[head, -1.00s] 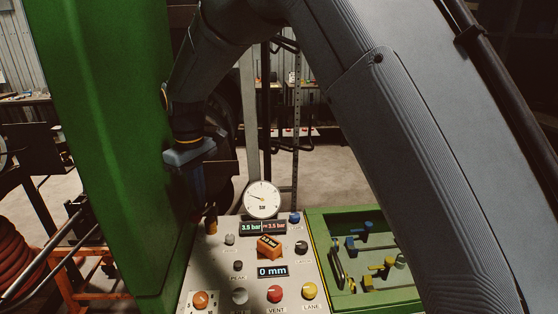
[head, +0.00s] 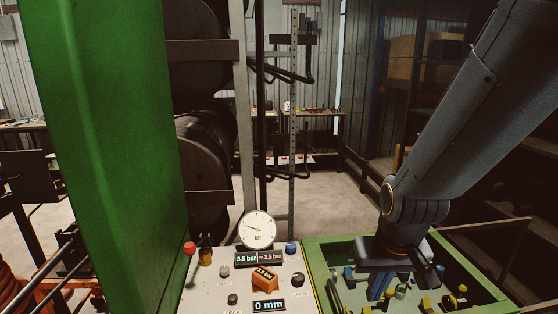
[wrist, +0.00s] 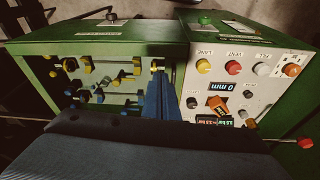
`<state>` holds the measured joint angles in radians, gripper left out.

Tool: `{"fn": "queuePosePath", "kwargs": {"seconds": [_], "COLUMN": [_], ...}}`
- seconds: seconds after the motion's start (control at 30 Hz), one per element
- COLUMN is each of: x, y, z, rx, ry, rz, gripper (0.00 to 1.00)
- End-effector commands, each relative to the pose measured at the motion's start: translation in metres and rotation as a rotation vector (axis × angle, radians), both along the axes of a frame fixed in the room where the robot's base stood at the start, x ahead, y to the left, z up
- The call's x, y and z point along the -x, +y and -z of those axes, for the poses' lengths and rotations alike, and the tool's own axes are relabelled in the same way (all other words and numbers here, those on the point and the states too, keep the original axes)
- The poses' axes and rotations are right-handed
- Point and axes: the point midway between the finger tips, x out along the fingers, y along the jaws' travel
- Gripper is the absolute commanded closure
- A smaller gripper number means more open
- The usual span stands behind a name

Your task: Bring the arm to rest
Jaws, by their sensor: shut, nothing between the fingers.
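My gripper (head: 378,287) hangs at the right in the head view, pointing down over the green tray of valves. It is shut and empty. In the wrist view its blue fingers (wrist: 160,100) are together, in front of the seam between the green tray (wrist: 110,107) and the control panel (wrist: 262,98). I cannot tell its exact height above the tray. My arm comes down from the upper right in the head view.
The panel (head: 205,292) carries a round gauge (head: 257,230), an orange switch (head: 265,282), a red-tipped lever (head: 189,248) and a 0 mm display (head: 269,306). A tall green machine body (head: 105,130) stands at the left. Several small blue and yellow valves sit in the green tray (head: 312,262).

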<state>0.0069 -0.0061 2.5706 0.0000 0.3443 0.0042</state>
Motion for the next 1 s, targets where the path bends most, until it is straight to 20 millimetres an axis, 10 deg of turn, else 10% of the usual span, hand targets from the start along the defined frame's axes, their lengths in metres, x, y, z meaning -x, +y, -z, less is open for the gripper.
{"fn": "queuePosePath", "kwargs": {"seconds": [0.7,1.0], "x": [-0.012,-0.012], "y": [0.003,0.003], "z": [0.118,0.127], "rx": [-0.002,-0.002], "ry": [0.096,0.108], "rz": [-0.011,-0.011], "gripper": [1.00,1.00]}}
